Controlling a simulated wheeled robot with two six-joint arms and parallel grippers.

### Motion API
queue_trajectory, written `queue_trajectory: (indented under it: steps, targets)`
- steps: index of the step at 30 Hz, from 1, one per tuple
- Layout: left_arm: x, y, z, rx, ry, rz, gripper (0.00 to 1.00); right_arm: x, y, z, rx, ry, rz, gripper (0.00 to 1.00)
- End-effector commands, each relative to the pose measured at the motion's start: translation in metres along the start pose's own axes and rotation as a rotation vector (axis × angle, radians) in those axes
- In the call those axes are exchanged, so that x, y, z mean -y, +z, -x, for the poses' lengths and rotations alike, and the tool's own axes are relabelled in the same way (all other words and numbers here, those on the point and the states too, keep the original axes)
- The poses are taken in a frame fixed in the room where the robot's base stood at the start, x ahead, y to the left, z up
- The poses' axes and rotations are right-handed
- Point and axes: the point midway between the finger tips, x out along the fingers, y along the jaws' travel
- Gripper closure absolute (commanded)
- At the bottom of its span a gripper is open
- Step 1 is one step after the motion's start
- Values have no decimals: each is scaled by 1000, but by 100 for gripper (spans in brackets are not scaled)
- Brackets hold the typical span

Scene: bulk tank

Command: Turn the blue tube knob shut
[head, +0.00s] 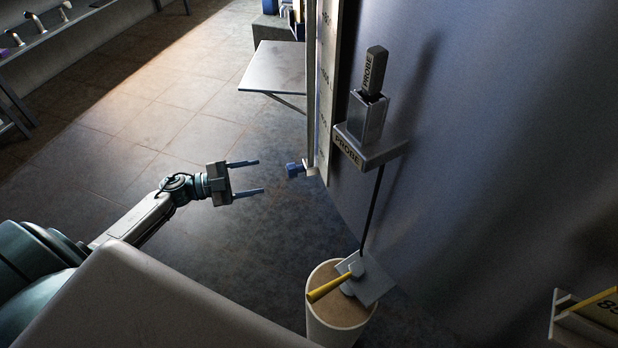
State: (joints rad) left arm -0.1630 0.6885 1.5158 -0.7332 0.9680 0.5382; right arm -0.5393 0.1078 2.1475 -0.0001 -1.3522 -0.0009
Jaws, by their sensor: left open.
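The blue tube knob (294,170) is small and sticks out to the left from the foot of the upright gauge tube (323,90) on the tank's side. My left gripper (261,176) is open and empty, just left of the knob. Its two fingers point right toward the knob, one above and one below its level in the picture. A gap shows between the fingertips and the knob, so they appear apart. My right gripper is not in view.
The tank (480,130) fills the right side. A probe (373,75) stands in a holder labelled PROBE (365,145). Below is a round bin (335,325) with a yellow-handled tool (330,286) on top. A grey shelf (275,68) stands behind. The floor to the left is clear.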

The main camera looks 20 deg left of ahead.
Motion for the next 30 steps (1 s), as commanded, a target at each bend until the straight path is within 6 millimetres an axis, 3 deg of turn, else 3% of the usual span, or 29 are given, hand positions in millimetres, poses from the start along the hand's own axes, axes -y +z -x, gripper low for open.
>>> queue_trajectory:
  steps: [5, 12, 18, 30]
  targets:
    - [2, -3, -20, -7, 0, -3, 43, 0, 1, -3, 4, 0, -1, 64]
    - [2, -3, -67, -7, -3, -2, 43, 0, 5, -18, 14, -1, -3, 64]
    - [1, -2, -95, -4, -1, -2, 43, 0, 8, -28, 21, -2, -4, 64]
    - [0, -2, -107, -3, 1, -2, 43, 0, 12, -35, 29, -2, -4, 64]
